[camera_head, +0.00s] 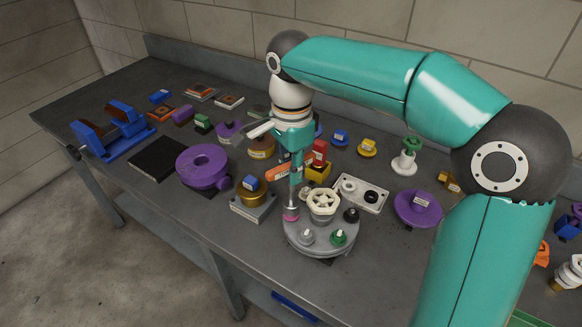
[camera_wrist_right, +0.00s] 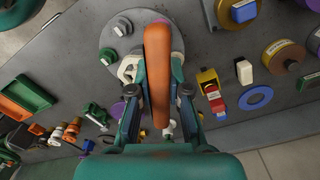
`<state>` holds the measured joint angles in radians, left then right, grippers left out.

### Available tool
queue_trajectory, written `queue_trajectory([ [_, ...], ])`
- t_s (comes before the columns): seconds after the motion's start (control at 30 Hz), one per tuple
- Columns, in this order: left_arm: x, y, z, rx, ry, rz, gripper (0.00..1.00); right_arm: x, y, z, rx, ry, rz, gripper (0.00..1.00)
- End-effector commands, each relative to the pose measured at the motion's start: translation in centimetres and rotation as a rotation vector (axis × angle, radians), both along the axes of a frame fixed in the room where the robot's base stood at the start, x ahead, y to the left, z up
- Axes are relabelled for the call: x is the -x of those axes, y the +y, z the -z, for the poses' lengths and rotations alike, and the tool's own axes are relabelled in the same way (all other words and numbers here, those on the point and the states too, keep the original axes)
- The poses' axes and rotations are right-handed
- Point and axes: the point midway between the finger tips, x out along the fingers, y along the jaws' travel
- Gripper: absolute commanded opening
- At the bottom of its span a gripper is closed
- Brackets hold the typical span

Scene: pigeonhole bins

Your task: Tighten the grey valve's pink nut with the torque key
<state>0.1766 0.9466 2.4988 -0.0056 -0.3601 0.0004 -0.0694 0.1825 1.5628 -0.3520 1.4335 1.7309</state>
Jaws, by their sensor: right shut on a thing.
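The grey valve (camera_head: 318,246) is a round grey body near the front of the bench, with a cream handwheel and green, black and light knobs on top. It also shows in the wrist view (camera_wrist_right: 112,38). The pink nut (camera_head: 291,217) is at its left edge. My right gripper (camera_head: 297,170) is shut on the torque key's orange handle (camera_head: 280,173), which also fills the middle of the wrist view (camera_wrist_right: 158,75). The key's shaft points down, its lower end directly above or on the nut; I cannot tell whether it is seated. My left gripper is not in view.
A purple round valve (camera_head: 203,165) and a brass part on a grey block (camera_head: 250,205) stand to the left. A grey plate with knobs (camera_head: 373,197) and a purple disc (camera_head: 418,210) are to the right. Several coloured parts crowd behind; the bench's front left is clear.

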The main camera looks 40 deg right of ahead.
Motion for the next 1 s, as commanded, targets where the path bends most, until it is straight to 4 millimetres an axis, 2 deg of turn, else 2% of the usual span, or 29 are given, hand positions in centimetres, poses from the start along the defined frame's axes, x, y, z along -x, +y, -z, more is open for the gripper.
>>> queue_trajectory([
  [0.77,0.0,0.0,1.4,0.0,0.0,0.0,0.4,0.0,0.1,1.8,0.0,-0.001,-0.001,0.0],
  [0.8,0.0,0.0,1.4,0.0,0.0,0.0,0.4,0.0,0.1,1.8,0.0,-0.001,0.0,0.18],
  [0.97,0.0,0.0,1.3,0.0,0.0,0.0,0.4,0.0,0.1,1.7,0.0,-0.001,-0.001,0.45],
  [1.0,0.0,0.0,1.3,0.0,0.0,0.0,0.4,0.0,0.1,1.7,0.0,-0.001,-0.001,0.46],
])
